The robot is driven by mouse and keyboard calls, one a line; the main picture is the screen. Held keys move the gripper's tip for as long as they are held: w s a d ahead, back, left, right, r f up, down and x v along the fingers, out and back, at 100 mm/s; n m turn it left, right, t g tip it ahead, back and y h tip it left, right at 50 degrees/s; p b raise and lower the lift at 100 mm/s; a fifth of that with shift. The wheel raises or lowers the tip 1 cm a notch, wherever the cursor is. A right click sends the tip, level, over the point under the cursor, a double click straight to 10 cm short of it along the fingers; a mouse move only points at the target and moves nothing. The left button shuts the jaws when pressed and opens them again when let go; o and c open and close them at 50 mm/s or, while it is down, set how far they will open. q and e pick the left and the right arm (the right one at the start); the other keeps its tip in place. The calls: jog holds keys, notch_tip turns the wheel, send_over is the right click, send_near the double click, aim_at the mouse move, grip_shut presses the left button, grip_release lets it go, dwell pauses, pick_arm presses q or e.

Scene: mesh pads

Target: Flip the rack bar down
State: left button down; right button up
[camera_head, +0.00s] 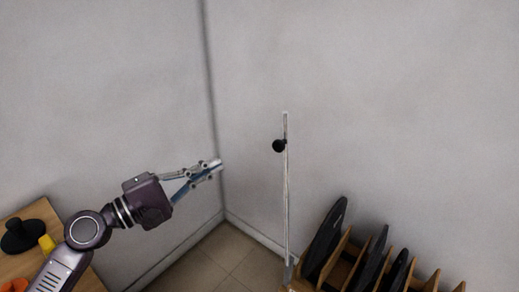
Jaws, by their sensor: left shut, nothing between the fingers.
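The rack bar (286,200) is a thin, pale bar that stands upright at the left end of the wooden rack (432,281). A round black knob (279,146) sits on it near its top. My left gripper (216,165) is shut and empty, to the left of the bar and a little lower than the knob in the picture. It appears apart from the bar. My right gripper is not in view.
Several black discs (326,236) stand on edge in the rack's slots. A wooden table (42,213) at the lower left bears a black object (22,235) and a yellow piece (47,244). Grey walls meet in a corner behind; tiled floor shows below.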

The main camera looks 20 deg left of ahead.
pick_arm(q)
jog(key=w+d+r+p, duration=0.2)
jog(key=w+d+p, duration=0.5)
jog(key=d, duration=0.2)
jog(key=shift+p, duration=0.3)
jog(key=shift+d+r, duration=0.1)
dwell(0.4)
